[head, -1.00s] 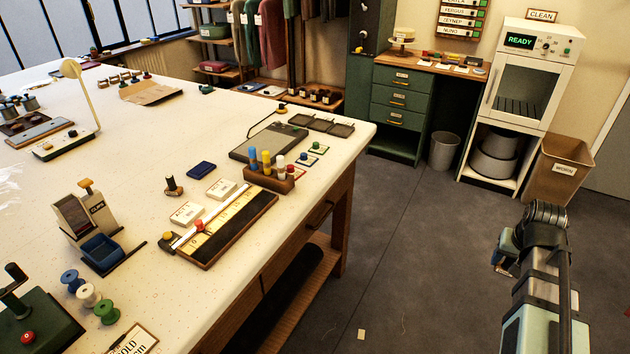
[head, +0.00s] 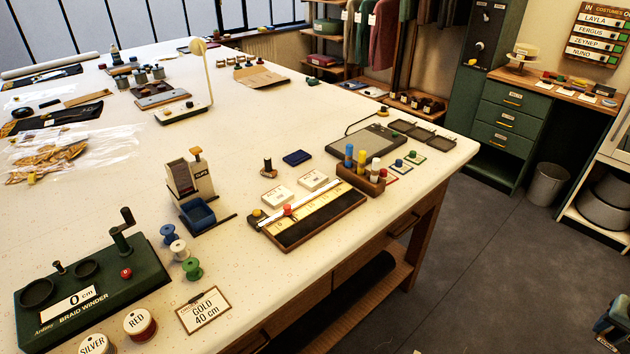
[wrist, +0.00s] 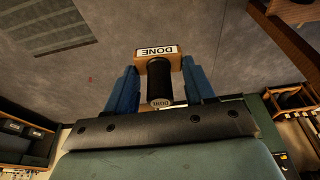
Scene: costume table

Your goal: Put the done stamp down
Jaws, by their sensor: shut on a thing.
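The done stamp (wrist: 157,52) shows in the wrist view, with a wooden block, a white DONE label that reads upside down, and a dark cylindrical handle. My gripper (wrist: 159,78) is shut on the handle, one blue finger on each side. The stamp is held in the air with grey floor behind it. In the head view only a small part of my arm shows at the lower right edge, and the held stamp is out of sight there. A dark-handled upright thing (head: 267,165) stands on the table beside a blue pad (head: 297,158).
The white table (head: 270,95) carries a ruler board (head: 318,218), a rack of coloured bottles (head: 369,182), a braid winder (head: 92,270), spools and a GOLD 40 cm card (head: 203,311). A bin (head: 547,185) stands on the floor.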

